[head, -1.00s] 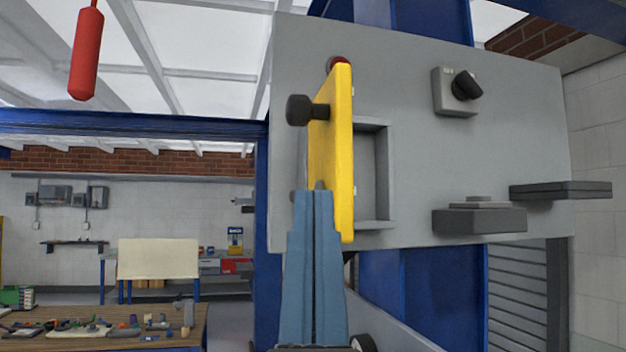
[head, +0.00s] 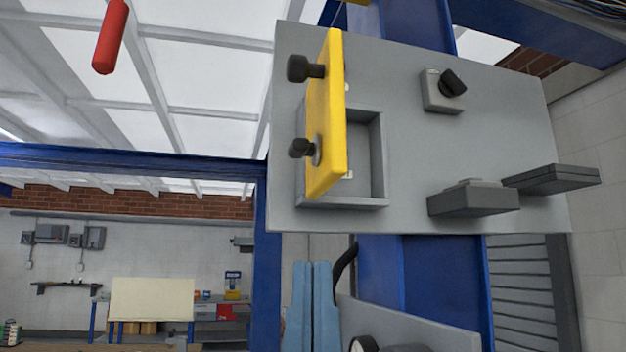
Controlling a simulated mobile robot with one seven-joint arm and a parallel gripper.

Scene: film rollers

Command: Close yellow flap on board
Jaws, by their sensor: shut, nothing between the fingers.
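The yellow flap (head: 334,115) stands open on the grey board (head: 412,135), jutting out toward me and seen almost edge-on. Two dark knobs (head: 304,68) stick out from its left face. Behind it and to its right shows a shallow rectangular recess (head: 368,160) in the board. My blue gripper (head: 312,266) points up below the board, its two fingers side by side, shut and empty. In the picture it is below the flap's lower edge and apart from it.
On the board are a black rotary switch (head: 450,84), a grey block (head: 473,198) and a dark flat lever (head: 552,179). A red cylinder (head: 110,37) hangs at upper left. A blue post (head: 267,260) stands left of my gripper. A workbench stands far back left.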

